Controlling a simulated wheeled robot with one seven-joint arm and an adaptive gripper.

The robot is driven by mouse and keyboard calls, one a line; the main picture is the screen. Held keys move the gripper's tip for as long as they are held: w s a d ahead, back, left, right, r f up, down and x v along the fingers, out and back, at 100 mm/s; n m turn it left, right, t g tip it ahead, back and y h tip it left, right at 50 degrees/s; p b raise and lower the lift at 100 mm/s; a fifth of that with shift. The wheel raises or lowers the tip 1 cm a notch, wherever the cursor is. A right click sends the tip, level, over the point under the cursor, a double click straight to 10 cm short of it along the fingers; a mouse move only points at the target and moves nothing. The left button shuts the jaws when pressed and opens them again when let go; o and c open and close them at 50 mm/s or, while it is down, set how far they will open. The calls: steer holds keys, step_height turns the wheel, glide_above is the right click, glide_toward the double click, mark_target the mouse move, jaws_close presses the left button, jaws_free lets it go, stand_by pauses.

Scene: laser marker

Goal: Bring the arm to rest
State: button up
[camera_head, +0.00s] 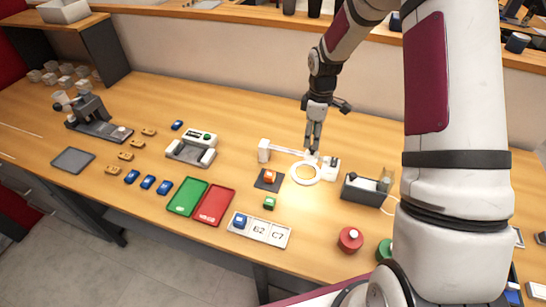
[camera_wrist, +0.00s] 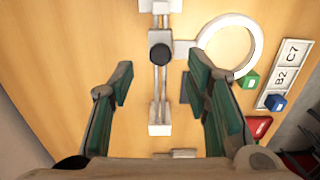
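My gripper (camera_head: 313,145) hangs from my raised arm, pointing down over the back middle of the bench. In the wrist view my gripper (camera_wrist: 162,78) has its two green-padded fingers spread wide apart, with nothing held between them. The white ring lamp (camera_head: 306,173) and its white arm lie below and close to the fingertips in the head view. The wrist view also shows the ring (camera_wrist: 204,42), with the lamp's arm and a dark round knob (camera_wrist: 160,54) seen between the fingers. I cannot tell the exact height of the fingertips above the lamp.
An orange block sits on a dark pad (camera_head: 261,186), with a green block (camera_head: 269,203) nearby. A blue block (camera_head: 239,221) stands on the labelled strip (camera_head: 279,236). A grey box (camera_head: 361,196) and red button (camera_head: 350,240) stand right. Green (camera_head: 187,196) and red (camera_head: 214,206) trays lie left.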

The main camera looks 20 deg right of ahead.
steer(key=shift+r, duration=0.6)
steer(key=shift+r, duration=0.3)
steer(key=s+a+r+m+t+h+b, duration=0.15)
steer(key=s+r, duration=0.25)
steer(key=r, duration=0.5)
steer(key=s+a+r+m+t+y, duration=0.1)
steer(key=s+a+r+m, duration=0.2)
steer(key=r, duration=0.6)
steer(key=s+a+r+m+t, duration=0.1)
steer(key=s+a+r+m, duration=0.1)
steer(key=s, duration=0.7)
steer(key=s+a+r+m+t+b, duration=0.1)
steer(key=s+r+m, duration=0.3)
steer(key=s, duration=0.5)
steer(key=shift+s+a+r+m+t, duration=0.25)
steer(key=shift+a+r+m+t, duration=0.1)
steer(key=shift+a+r+t, duration=0.45)
steer(key=shift+a+g, duration=0.1)
steer(key=shift+g, duration=0.15)
